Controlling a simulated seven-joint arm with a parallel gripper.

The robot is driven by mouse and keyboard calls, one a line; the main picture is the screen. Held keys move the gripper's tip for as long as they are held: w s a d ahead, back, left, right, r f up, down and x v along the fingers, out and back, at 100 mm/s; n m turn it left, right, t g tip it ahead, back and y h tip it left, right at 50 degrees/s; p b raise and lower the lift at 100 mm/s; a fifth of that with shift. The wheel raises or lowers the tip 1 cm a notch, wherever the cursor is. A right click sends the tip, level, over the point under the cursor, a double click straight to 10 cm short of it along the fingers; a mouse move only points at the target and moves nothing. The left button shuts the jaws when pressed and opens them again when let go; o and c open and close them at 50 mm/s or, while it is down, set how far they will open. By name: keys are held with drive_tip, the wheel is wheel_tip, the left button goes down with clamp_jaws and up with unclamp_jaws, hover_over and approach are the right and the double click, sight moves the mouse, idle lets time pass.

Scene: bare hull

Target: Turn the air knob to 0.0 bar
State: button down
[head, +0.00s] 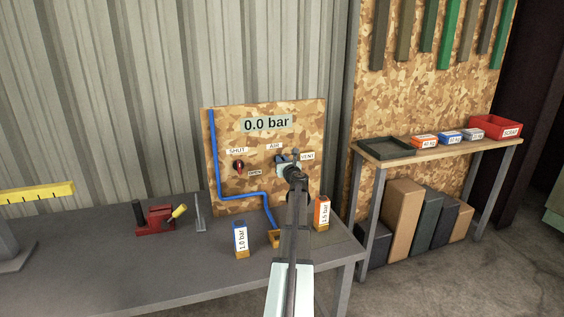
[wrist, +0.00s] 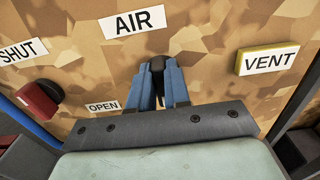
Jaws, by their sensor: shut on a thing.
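The plywood panel (head: 220,122) stands at the back of the bench, and its display (head: 267,124) reads 0.0 bar. The dark air knob (wrist: 158,64) sits below the AIR label (wrist: 135,20) in the wrist view. My gripper (wrist: 160,88) is shut on the knob, with its blue fingers on either side of it. In the head view my gripper (head: 288,160) is at the panel, and it and my arm hide most of the knob. A red SHUT/OPEN valve handle (head: 238,166) is left of the gripper, and a yellow VENT piece (wrist: 268,59) is to its right.
A blue-topped 1.0 bar block (head: 240,239) and an orange-topped 1.5 bar block (head: 322,213) stand on the bench either side of my arm. A red tool (head: 155,218) lies at left. A shelf (head: 440,150) with a tray and labelled boxes stands at right.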

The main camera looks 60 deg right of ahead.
drive_tip(key=shift+w, duration=0.1)
drive_tip(key=n, duration=1)
drive_tip(key=f+n, duration=0.1)
drive_tip(key=n, duration=1)
drive_tip(key=f+n, duration=0.1)
drive_tip(key=n, duration=0.9)
drive_tip(key=shift+w+f+n, duration=0.2)
drive_tip(key=shift+w+n, duration=0.05)
drive_tip(key=shift+n, duration=0.05)
drive_tip(key=n, duration=0.4)
drive_tip(key=shift+s+d, duration=0.2)
drive_tip(key=shift+n, duration=0.3)
drive_tip(key=c, duration=1.1)
unclamp_jaws()
drive_tip(key=shift+f, duration=0.1)
drive_tip(key=shift+a, duration=0.1)
